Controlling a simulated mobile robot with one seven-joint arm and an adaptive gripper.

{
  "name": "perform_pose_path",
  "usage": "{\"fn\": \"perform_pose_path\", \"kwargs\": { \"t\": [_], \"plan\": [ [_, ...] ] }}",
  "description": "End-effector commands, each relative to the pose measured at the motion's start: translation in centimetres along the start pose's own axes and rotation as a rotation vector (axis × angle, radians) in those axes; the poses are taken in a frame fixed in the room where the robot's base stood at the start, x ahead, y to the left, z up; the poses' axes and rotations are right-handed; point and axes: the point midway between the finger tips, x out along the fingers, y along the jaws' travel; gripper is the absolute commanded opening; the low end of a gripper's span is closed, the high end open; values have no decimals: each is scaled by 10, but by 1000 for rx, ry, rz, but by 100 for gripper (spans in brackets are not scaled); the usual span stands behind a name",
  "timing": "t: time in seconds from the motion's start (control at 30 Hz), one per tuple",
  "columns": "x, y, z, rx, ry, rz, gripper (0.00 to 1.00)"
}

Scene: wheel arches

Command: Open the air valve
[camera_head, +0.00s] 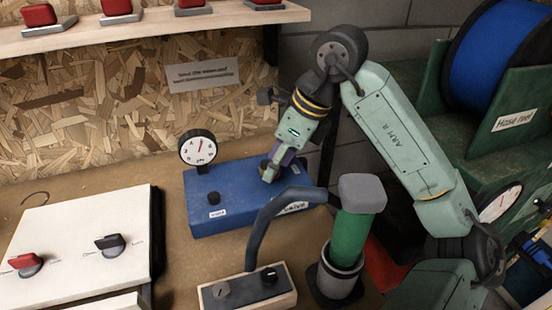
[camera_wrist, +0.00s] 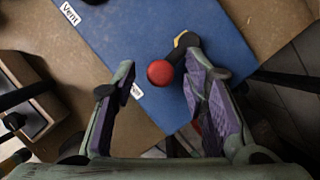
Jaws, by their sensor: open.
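The blue box (camera_head: 235,222) stands on the bench with a round gauge (camera_head: 198,147) at its back left, a dark knob (camera_head: 214,198) and white labels. In the wrist view a valve lever with a red ball end (camera_wrist: 160,72) and a dark arm with a yellowish part (camera_wrist: 186,41) sits over the blue surface. My gripper (camera_wrist: 158,86) is open, with one purple-padded finger on each side of the red ball, apart from it in the picture. In the head view my gripper (camera_head: 271,172) is over the box's right part and mostly hides the lever.
A green cylinder (camera_head: 356,235) with a grey top and a dark curved hose (camera_head: 263,222) stands in front of the box. A small switch box (camera_head: 247,289) and a white panel (camera_head: 75,235) with red and black handles lie at left and front. A blue hose reel (camera_head: 500,55) is at right.

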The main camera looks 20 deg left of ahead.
Motion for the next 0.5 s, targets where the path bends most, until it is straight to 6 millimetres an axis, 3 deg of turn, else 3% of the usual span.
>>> {"fn": "perform_pose_path", "kwargs": {
  "t": [0.37,0.5],
  "plan": [
    [7,0,0,0,0,-1,40],
    [6,0,0,0,0,-1,31]
  ]
}}
